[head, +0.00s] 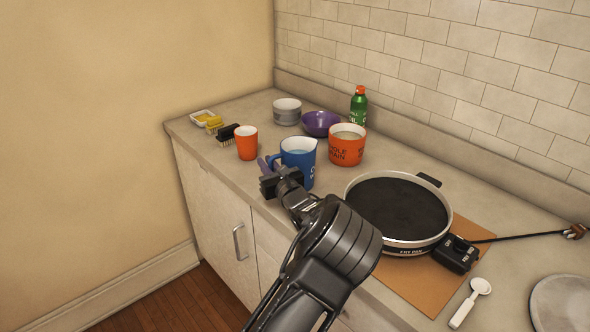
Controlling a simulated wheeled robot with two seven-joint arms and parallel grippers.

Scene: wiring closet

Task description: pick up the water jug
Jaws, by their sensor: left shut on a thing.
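The water jug is a blue jug (300,158) with white lettering and pale blue liquid inside. It stands upright on the counter (218,170) near its front edge, left of the middle of the head view. My left gripper (272,174) is at the jug's left side, where its handle is, and is shut on the handle. The gripper hides part of the handle and the lower left of the jug. I cannot tell whether the jug's base touches the counter. My right gripper is not in view.
An orange cup (246,142) stands left of the jug, and an orange tub (347,146) stands behind it to the right. An electric frying pan (398,250) is to the right on a brown mat (420,290). A purple bowl (320,123) and green bottle (358,106) are behind.

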